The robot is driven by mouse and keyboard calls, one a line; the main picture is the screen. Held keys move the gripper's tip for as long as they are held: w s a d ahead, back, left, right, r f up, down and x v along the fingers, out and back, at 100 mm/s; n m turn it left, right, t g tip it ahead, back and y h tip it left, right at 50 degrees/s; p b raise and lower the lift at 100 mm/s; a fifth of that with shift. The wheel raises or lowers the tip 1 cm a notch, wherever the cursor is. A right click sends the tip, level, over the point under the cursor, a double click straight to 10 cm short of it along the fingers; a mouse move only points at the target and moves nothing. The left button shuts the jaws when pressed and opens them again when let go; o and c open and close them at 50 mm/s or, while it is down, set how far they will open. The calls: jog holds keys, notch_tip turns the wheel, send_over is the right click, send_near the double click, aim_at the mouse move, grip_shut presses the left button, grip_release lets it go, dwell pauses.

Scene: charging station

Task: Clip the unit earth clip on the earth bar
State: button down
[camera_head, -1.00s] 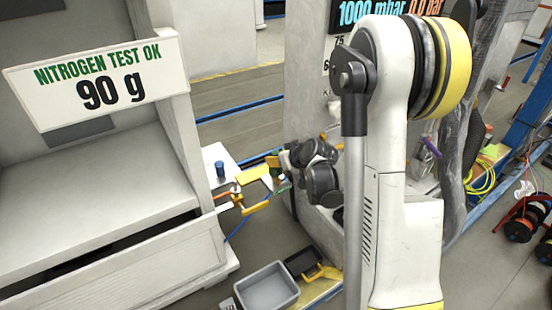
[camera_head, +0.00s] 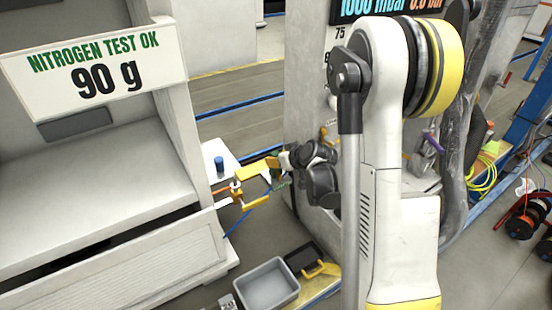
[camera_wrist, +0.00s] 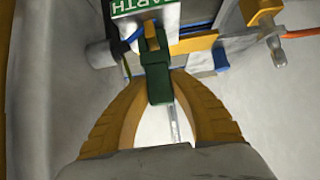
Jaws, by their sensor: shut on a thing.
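In the wrist view, my gripper (camera_wrist: 159,85) has two yellow curved fingers that close in on a dark green clip (camera_wrist: 155,65). I take this to be the unit earth clip. The clip points up the picture, and its upper end is close to a green label (camera_wrist: 145,6) reading "ARTH", cut off at the edge. A tan bar-like strip (camera_wrist: 195,43), possibly the earth bar, lies just beyond and right of the clip. I cannot tell whether clip and strip touch. In the head view, the clip and fingertips are too small to make out surely.
In the wrist view, a yellow and metal clamp (camera_wrist: 272,30) with an orange cable is at upper right. In the head view, a grey bin (camera_head: 267,286) sits low down. A white cabinet (camera_head: 95,200) stands left, with a blue cap (camera_head: 219,164) beyond its edge.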

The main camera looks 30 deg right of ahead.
jog(key=c, duration=1.2)
grip_release()
jog(key=v, duration=1.2)
jog(key=shift+a, duration=0.1)
